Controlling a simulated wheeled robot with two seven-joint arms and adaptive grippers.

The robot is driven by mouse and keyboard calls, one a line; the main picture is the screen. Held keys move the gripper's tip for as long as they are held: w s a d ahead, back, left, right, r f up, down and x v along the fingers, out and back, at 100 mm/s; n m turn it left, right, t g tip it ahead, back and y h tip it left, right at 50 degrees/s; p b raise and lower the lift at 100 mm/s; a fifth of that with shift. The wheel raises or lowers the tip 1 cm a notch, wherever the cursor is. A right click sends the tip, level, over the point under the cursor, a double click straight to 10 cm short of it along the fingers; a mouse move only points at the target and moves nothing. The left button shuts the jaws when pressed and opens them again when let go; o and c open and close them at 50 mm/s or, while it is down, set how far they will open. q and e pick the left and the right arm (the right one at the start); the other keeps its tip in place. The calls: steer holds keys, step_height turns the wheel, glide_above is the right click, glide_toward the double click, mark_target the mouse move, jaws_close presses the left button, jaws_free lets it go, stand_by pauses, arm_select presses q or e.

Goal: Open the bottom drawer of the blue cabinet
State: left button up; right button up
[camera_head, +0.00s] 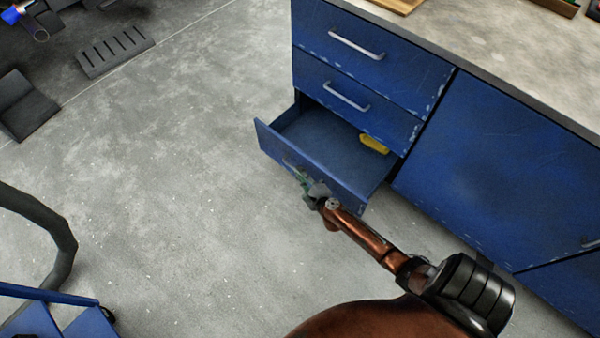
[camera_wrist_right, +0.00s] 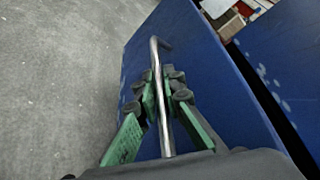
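The blue cabinet (camera_head: 480,170) stands at the right in the head view, with stacked drawers on its left side. Its bottom drawer (camera_head: 268,146) is pulled well out, and a yellow object (camera_head: 373,144) shows inside at the back right. My right gripper (camera_head: 312,190) is at the drawer's front face. In the right wrist view, the bottom drawer's metal bar handle (camera_wrist_right: 155,62) runs between the green fingers of my right gripper (camera_wrist_right: 160,95), which are closed in around it. In the head view the gripper hides most of this handle. My left gripper is not in view.
The middle drawer (camera_head: 330,85) and top drawer (camera_head: 320,30) are shut. A grey worktop (camera_head: 480,50) lies above. Grey floor (camera_head: 170,190) is open left of the drawer. A blue cart with a dark curved handle (camera_head: 62,235) stands at the lower left.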

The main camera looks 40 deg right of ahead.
jaws_close()
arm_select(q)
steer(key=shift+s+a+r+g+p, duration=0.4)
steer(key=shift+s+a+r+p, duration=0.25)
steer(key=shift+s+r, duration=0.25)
arm_select(e)
steer(key=a, duration=0.4)
steer(key=shift+s+a, duration=0.25)
steer(key=shift+a, duration=0.15)
steer(key=shift+o, duration=2.1)
jaws_free()
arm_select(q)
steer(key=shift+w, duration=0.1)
